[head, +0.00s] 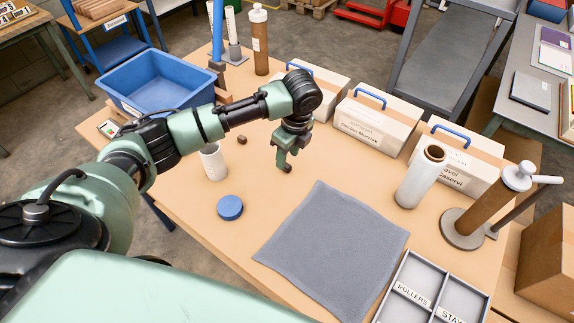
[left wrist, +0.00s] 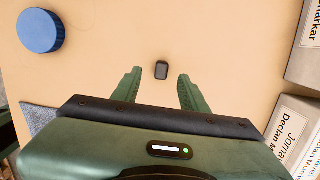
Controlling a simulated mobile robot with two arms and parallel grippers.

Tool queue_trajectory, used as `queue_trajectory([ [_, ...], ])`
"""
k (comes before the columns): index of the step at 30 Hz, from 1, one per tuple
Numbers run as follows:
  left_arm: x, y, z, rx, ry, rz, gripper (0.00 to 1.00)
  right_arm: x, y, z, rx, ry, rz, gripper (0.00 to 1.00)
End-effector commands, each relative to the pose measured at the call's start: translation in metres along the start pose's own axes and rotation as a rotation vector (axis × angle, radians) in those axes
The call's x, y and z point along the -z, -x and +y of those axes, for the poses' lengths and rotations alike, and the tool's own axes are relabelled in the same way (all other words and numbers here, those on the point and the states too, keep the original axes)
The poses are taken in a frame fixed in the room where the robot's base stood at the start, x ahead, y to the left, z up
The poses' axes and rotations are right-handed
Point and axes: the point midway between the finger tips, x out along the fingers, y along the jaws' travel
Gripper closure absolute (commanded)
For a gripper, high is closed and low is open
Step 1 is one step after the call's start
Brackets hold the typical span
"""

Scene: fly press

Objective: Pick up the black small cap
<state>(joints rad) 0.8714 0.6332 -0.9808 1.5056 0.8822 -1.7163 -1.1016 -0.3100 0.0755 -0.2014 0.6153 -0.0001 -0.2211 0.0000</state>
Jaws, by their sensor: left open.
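The small black cap (left wrist: 162,70) lies on the table in the left wrist view, a dark rounded block in the gap between my fingertips as pictured. My left gripper (head: 285,162) points down over the table. Its two green fingers are open and apart, with nothing between them touching. How high the fingertips are above the cap is hard to tell. My right gripper is not in view.
A blue round lid (head: 230,207) and a white cup (head: 213,162) stand near my left arm. A blue bin (head: 155,85) is at the far left. Labelled boxes (head: 372,122) line the back right. A grey cloth (head: 335,250) lies flat in front.

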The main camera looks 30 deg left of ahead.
Motion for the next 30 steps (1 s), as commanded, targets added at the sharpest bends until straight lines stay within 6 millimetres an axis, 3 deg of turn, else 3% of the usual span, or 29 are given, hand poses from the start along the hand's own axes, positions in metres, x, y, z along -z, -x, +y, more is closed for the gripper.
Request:
queue_trajectory([
  [3,0.001,-0.017,-0.001,-0.005,0.000,0.001,0.56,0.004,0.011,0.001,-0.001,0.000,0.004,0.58],
  [7,0.001,-0.035,-0.002,-0.002,0.000,0.000,0.56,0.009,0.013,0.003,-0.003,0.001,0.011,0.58],
  [16,0.001,-0.041,-0.002,0.002,-0.001,0.000,0.56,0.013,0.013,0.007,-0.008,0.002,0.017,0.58],
  [17,0.001,-0.041,-0.002,0.002,-0.001,0.000,0.62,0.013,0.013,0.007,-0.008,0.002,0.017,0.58],
  [21,0.001,-0.041,-0.002,0.002,0.000,0.000,1.00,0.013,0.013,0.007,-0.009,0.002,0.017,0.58],
  [30,0.001,-0.040,-0.002,0.002,0.000,0.000,1.00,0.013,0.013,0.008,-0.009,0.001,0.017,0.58],
])
